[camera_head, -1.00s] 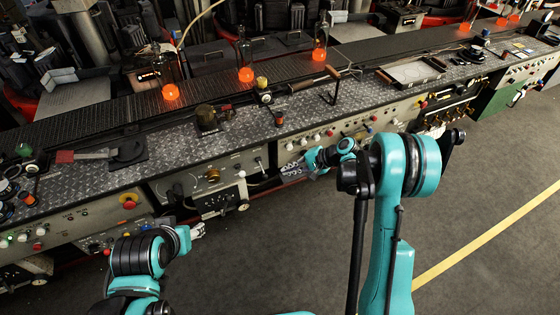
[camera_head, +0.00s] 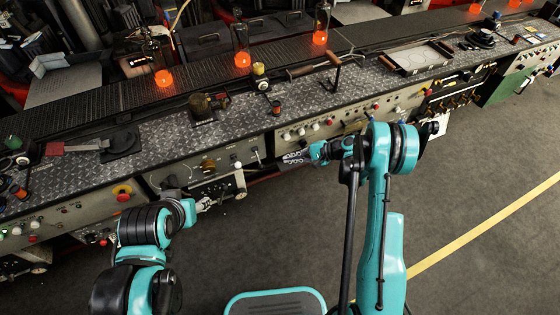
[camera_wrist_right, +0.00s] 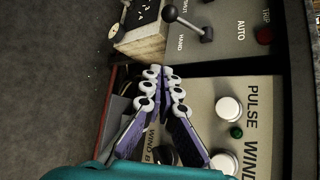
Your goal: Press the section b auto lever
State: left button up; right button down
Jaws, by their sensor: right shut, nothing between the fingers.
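My right gripper (camera_head: 284,160) is shut and empty, in front of the bench face. In the right wrist view its fingertips (camera_wrist_right: 163,73) point toward the lever but are apart from it.
A pale control panel (camera_wrist_right: 245,95) with white buttons, marked PULSE and WIND, lies close beside the right fingers. A box (camera_wrist_right: 140,28) with a wheel juts out near the lever. The bench top (camera_head: 160,150) carries tools. The floor (camera_head: 450,200) is open.

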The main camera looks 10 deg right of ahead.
aim_at(259, 160)
jog(key=b+x, duration=0.3)
jog(key=x, duration=0.6)
jog(key=s+r, duration=0.1)
jog(key=s+a+r, duration=0.1)
jog(key=s, duration=0.1)
jog(key=shift+a+r+b, duration=0.1)
jog(key=shift+r+b, duration=0.15)
jog(key=shift+b, duration=0.05)
jog(key=shift+s+r+m+g+p, duration=0.15)
jog(key=shift+r+m+g+p, duration=0.15)
jog(key=shift+r+g, duration=0.2)
jog(key=shift+r+m+g+h+p, duration=0.55)
jog(key=shift+r+g, duration=0.3)
jog(key=shift+r, duration=0.5)
jog(key=shift+r+m+g+h+p, duration=0.5)
jog(key=shift+r+g, duration=0.35)
jog(key=shift+r, duration=0.5)
jog(key=shift+r, duration=0.1)
